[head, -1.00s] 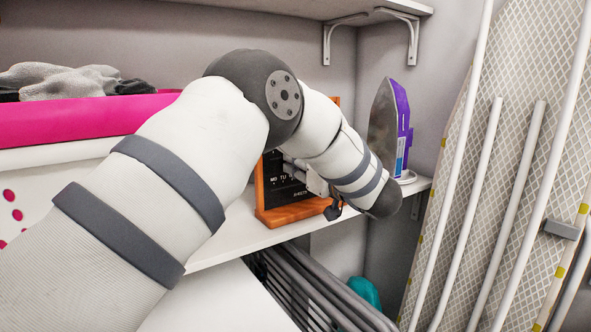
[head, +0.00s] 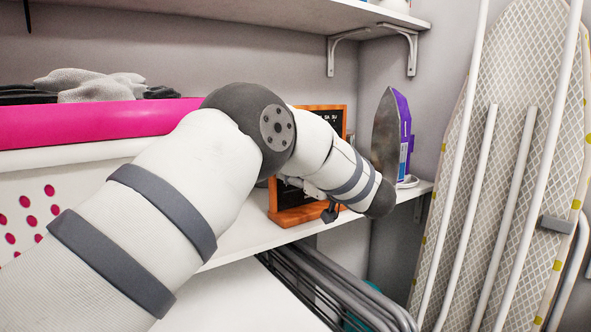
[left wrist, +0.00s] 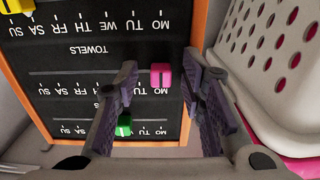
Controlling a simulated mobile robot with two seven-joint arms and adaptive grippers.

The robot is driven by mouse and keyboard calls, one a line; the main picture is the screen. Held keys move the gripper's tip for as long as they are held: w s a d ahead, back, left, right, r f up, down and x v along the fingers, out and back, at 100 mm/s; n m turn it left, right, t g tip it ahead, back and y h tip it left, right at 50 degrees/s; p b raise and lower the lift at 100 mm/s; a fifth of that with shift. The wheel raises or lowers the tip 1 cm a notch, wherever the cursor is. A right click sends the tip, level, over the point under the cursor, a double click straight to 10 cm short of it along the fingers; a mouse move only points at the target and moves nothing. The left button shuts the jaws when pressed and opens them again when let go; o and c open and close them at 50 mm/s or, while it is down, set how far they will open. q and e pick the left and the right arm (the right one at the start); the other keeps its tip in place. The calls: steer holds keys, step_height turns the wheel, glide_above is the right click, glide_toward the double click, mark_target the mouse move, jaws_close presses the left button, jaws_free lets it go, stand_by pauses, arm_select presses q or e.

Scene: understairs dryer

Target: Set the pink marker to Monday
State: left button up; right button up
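The board is black in an orange-brown wooden frame (head: 290,217) and stands on the shelf, mostly hidden behind my left arm in the head view. In the left wrist view the board (left wrist: 70,55) appears upside down, with rows of day labels. The pink marker (left wrist: 160,77) sits on the middle row, lined up with the MO label. My left gripper (left wrist: 160,84) is open, with one finger on each side of the pink marker and gaps visible between. A green marker (left wrist: 124,125) is on another row, close to the left-hand finger. My right gripper is not in view.
A yellow marker (left wrist: 18,6) is at the picture's upper left. A white, pink-rimmed laundry basket (head: 30,190) holding grey cloth stands left of the board. A purple iron (head: 397,135) stands to its right. An ironing board (head: 500,150) leans at the right.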

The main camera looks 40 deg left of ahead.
arm_select(q)
steer(key=v, duration=1.2)
